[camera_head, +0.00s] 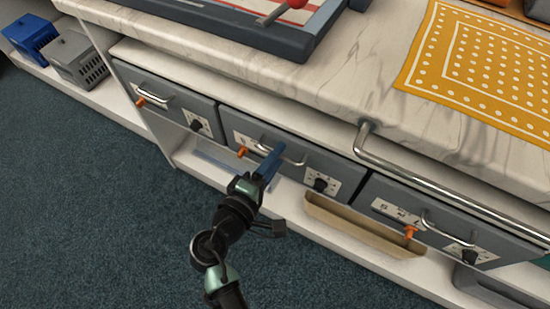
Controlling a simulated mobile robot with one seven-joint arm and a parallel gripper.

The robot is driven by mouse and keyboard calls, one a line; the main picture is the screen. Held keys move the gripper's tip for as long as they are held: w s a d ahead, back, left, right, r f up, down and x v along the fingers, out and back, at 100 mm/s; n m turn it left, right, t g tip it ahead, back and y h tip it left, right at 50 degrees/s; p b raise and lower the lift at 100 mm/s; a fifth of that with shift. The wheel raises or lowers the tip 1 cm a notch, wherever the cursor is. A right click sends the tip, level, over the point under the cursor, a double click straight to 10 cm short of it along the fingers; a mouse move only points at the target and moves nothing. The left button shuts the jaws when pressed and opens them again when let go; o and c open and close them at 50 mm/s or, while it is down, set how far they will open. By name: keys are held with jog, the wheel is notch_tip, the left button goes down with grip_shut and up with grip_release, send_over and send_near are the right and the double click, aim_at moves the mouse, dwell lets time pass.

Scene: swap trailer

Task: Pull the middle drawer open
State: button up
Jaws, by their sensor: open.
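The middle drawer (338,167) is a grey front in the row under the marble counter and looks shut. Its curved metal handle (296,159) is near its centre, with an orange knob (242,151) at left and a black knob (320,185) on a white plate at right. My gripper (274,154) is open, with its blue fingers at the left part of the handle. The fingers hide some of the handle; whether they are around it or touching it I cannot tell.
The left drawer (170,107) and right drawer (376,196) flank it and look shut. A metal rail (440,185) runs along the counter edge (215,45) at right. A tan tray (350,225) lies on the lower shelf. The carpet (100,200) in front is clear.

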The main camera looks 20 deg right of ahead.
grip_shut()
dwell(1.4)
